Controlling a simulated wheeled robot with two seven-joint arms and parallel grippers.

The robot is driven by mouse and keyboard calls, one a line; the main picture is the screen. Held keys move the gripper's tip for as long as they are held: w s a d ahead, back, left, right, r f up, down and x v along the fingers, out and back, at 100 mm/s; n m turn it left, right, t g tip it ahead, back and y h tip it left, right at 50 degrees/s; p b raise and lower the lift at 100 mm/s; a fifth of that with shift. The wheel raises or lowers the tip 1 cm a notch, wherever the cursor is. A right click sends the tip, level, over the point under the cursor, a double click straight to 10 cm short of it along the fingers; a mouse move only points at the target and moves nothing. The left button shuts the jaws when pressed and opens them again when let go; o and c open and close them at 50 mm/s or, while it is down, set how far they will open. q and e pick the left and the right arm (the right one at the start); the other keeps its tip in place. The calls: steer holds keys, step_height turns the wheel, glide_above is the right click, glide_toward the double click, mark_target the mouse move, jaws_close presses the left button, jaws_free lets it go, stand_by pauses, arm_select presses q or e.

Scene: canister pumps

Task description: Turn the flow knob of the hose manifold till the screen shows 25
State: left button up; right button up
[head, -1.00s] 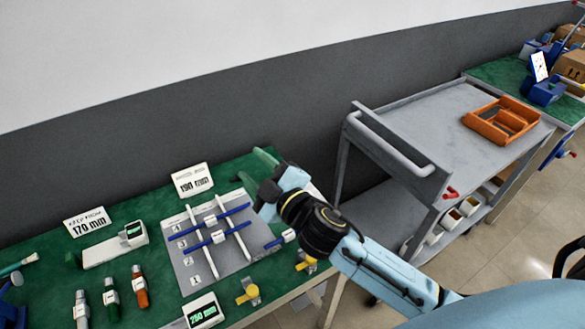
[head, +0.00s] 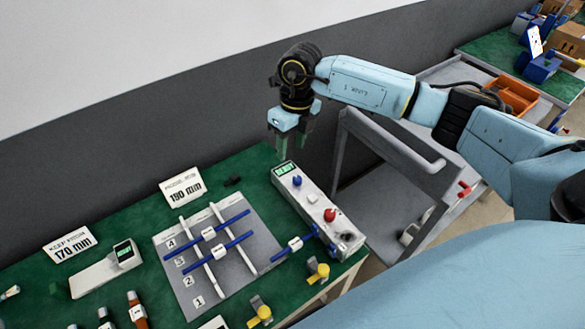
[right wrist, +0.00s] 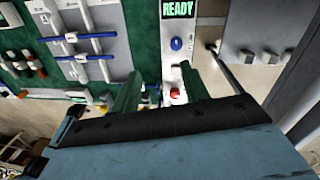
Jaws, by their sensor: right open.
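A long pale box (head: 312,208) with a screen (head: 284,168), a blue knob (head: 297,181) and a red knob (head: 330,215) stands at the table's right end; I take it for the hose manifold. In the right wrist view its screen (right wrist: 177,9) reads READY, with the blue knob (right wrist: 176,44) below it and the red knob (right wrist: 174,93) partly between my fingers in the picture. My right gripper (head: 291,146) is open and empty, pointing down above the box's screen end, apart from it. It also shows in the right wrist view (right wrist: 161,84). My left gripper is out of view.
A grey board (head: 245,268) with crossed white and blue rods lies left of the box. Signs reading 190 mm (head: 184,187) and 170 mm (head: 70,245) stand behind. Yellow-topped parts (head: 318,271) are near the front edge. A grey cart (head: 385,150) stands at right.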

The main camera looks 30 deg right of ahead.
mark_target(297, 178)
steer(key=shift+h, duration=0.5)
steer(key=f, duration=0.4)
steer(key=d+f, duration=0.1)
steer(key=f, duration=0.3)
steer(key=d+f, duration=0.1)
steer(key=f, duration=0.3)
steer(key=shift+f, duration=0.4)
steer(key=shift+c, duration=0.5)
jaws_close()
